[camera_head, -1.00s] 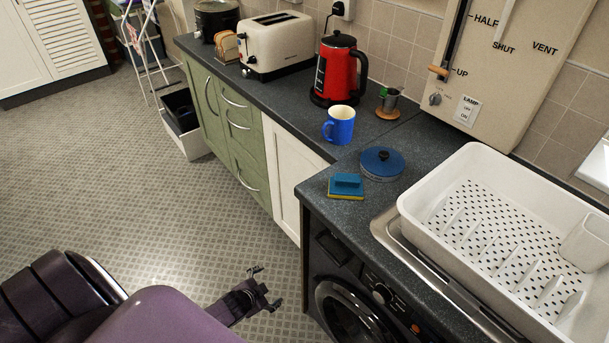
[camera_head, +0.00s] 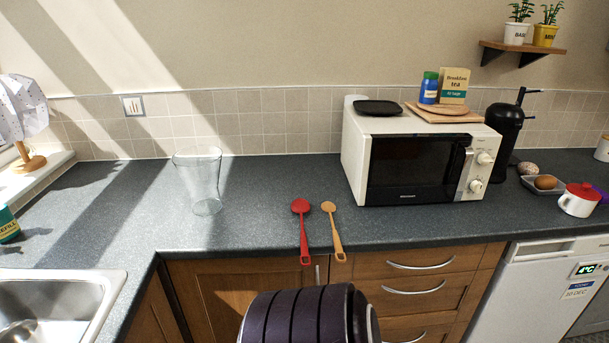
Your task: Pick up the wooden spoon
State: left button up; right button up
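The wooden spoon (camera_head: 334,231) is light brown and lies on the dark worktop, its round head away from me and its handle end over the front edge. A red spoon (camera_head: 302,229) lies just to its left, also with its handle end over the edge. A purple and black part of my own arm shows at the bottom centre, in front of the drawers. Neither gripper is in view.
A white microwave (camera_head: 415,155) stands right of the spoons. A clear glass vase (camera_head: 201,181) stands to the left. A metal sink (camera_head: 55,300) is at the lower left. The worktop (camera_head: 255,205) around the spoons is mostly clear.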

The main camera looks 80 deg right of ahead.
aim_at(326, 207)
jog(key=z, duration=1.95)
